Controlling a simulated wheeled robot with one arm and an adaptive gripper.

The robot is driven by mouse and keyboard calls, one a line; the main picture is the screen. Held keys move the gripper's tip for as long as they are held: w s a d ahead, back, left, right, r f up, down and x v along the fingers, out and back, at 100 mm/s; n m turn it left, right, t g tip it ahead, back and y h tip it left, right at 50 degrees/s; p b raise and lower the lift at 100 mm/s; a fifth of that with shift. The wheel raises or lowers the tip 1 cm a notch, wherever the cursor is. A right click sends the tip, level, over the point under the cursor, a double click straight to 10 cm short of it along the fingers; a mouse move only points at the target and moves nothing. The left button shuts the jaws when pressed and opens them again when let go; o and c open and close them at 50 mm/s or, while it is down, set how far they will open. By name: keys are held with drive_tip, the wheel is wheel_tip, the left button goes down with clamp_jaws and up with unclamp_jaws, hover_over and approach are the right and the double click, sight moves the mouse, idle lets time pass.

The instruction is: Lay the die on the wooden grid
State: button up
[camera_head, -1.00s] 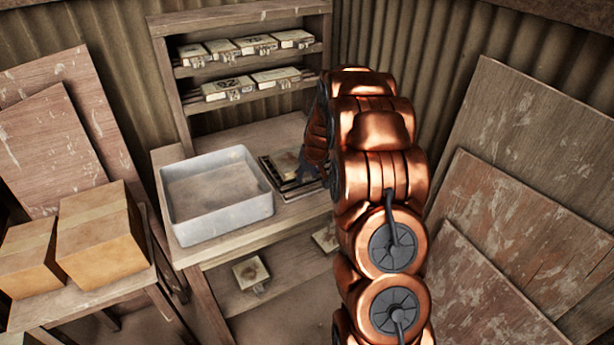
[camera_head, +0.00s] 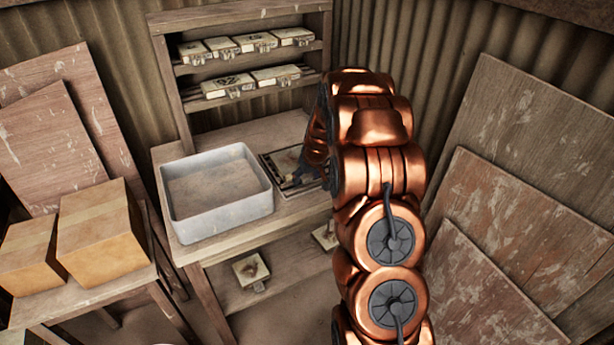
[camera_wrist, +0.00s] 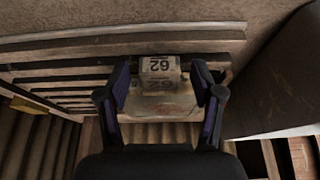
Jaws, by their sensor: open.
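The die (camera_wrist: 161,68), a pale worn block marked "62", is between my fingers in the wrist view and appears to lie on the dark slats of the wooden grid (camera_wrist: 88,68). My gripper (camera_wrist: 162,82) is open, with one finger on each side of the die. Small gaps seem to show beside it. In the head view my gripper (camera_head: 299,178) is low over the grid (camera_head: 270,166), right of the grey tub. My gripper and arm hide the die and much of the grid there.
The grey tub (camera_head: 215,222) stands close left of the grid on the bench. Shelves behind hold several similar dies (camera_head: 255,42). Another die (camera_head: 250,268) lies on the lower shelf. Cardboard boxes (camera_head: 100,235) stand at left; boards lean at right.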

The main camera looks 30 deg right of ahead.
drive_tip(key=shift+r, duration=0.25)
drive_tip(key=b+v, duration=0.2)
drive_tip(key=v, duration=1)
drive_tip(key=shift+b, duration=0.35)
drive_tip(key=s+a+r+g+y, duration=0.1)
drive_tip(key=s+a+r+g, duration=0.2)
drive_tip(key=s+a, duration=1.5)
drive_tip(key=s+a+g, duration=0.1)
drive_tip(key=s+a, duration=0.2)
drive_tip(key=s, duration=0.7)
drive_tip(key=s+a+n+g, duration=0.1)
drive_tip(key=s+a, duration=0.3)
drive_tip(key=s, duration=0.7)
drive_tip(key=shift+s+f+g+h, duration=0.15)
drive_tip(key=shift+f+g+h, duration=0.15)
drive_tip(key=shift+g, duration=0.4)
